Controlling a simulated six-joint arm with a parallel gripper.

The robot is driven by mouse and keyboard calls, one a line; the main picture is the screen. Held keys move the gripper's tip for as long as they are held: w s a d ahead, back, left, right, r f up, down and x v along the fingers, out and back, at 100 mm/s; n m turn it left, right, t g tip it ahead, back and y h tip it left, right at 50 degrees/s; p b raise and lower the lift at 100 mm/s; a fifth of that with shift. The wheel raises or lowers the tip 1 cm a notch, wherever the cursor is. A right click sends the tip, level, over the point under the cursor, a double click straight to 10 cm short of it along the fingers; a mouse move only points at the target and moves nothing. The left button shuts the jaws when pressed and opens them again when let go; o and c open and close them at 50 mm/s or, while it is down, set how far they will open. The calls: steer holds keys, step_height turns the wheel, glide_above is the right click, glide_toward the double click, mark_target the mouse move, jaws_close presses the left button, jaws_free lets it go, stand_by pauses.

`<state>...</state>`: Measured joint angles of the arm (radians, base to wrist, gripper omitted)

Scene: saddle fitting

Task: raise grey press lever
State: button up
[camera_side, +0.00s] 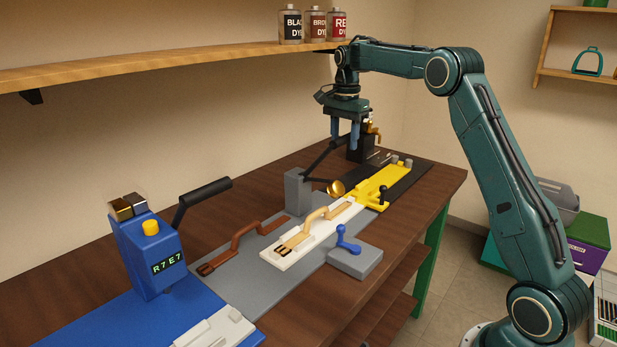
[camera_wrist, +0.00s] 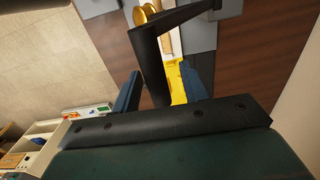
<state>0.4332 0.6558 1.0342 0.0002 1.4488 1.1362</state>
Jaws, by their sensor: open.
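The grey press (camera_side: 298,192) stands on a grey plate as an upright block with a gold disc (camera_side: 337,188) on an arm at its side. Its black lever (camera_side: 320,161) slants up and to the right from the block toward my gripper. My gripper (camera_side: 344,144) points down, open, with its blue fingers around the lever's upper end. In the wrist view the lever's dark handle (camera_wrist: 150,62) runs between the two fingers of my gripper (camera_wrist: 163,77). I cannot tell whether either finger touches it. The gripper body hides the handle's end.
A blue machine (camera_side: 150,262) with its own black lever stands at the left. A white fixture with a tan strap (camera_side: 312,228), a grey block with a blue handle (camera_side: 352,262) and a yellow fixture (camera_side: 372,190) lie nearby. A wooden shelf (camera_side: 170,62) with dye bottles hangs above.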

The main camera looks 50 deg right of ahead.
steer(key=shift+r, duration=2.9)
steer(key=shift+s, duration=0.1)
steer(key=shift+s+a+r, duration=0.15)
steer(key=shift+a+r, duration=0.15)
steer(key=shift+a, duration=0.05)
steer(key=s+a+r+n+t, duration=0.1)
steer(key=s+a+r+n, duration=0.2)
steer(key=s+a+n, duration=0.3)
steer(key=s+a+r+n+t, duration=0.2)
steer(key=s+a+r+n, duration=0.1)
steer(key=s+a, duration=0.55)
steer(key=s+a+f+n+t, duration=0.1)
steer(key=s+a+f+n, duration=0.3)
steer(key=s, duration=0.5)
steer(key=s+a+f+n+t, duration=0.1)
steer(key=s+a+f+n, duration=0.3)
steer(key=s, duration=0.5)
step_height(320, 180, down, 2)
steer(key=shift+a+f+n+t, duration=0.2)
steer(key=shift+n+t, duration=0.1)
steer(key=shift+n, duration=0.2)
